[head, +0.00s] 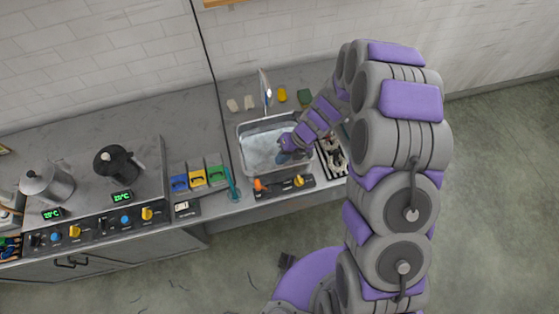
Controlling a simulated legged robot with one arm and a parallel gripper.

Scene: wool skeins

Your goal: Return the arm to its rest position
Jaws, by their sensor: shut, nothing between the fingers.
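My arm, grey with purple bands, rises at the right of the head view and bends over toward the counter. My gripper (287,146) hangs over the right part of the metal sink basin (246,158). It is small in view, and its fingers look shut with nothing held between them. Whether its tips touch the basin cannot be told.
A tap (265,88) stands behind the basin, with a yellow item (282,95) and a green block (305,97) beside it. Blue, yellow and green bins (198,177) are left of the sink. A black moka pot (118,163) and a metal pot (47,182) stand further left. Floor (500,190) is clear at right.

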